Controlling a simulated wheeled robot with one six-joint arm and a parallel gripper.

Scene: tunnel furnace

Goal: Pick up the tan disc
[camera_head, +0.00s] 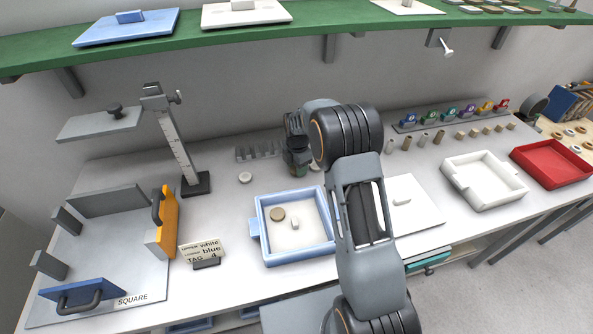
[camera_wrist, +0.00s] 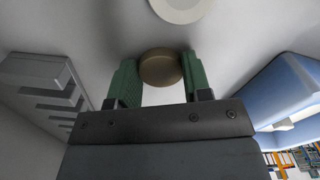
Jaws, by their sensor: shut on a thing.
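My gripper (camera_head: 298,172) is low over the table behind the blue tray, pointing down. In the wrist view its green fingertips (camera_wrist: 158,82) are shut on a tan disc (camera_wrist: 160,66), one finger on each side. That disc is hidden or too small to make out in the head view. Another tan disc (camera_head: 277,214) lies inside the blue tray (camera_head: 261,222), beside a small pale block (camera_head: 295,223). I cannot tell from the wrist view whether the held disc still touches the table.
A white disc (camera_head: 245,178) lies left of my gripper; a pale disc also shows in the wrist view (camera_wrist: 180,8). A grey slotted rack (camera_head: 258,152) stands close by. A height gauge (camera_head: 178,145) stands left. White (camera_head: 480,197) and red (camera_head: 553,172) trays are right. A green shelf (camera_head: 250,29) hangs above.

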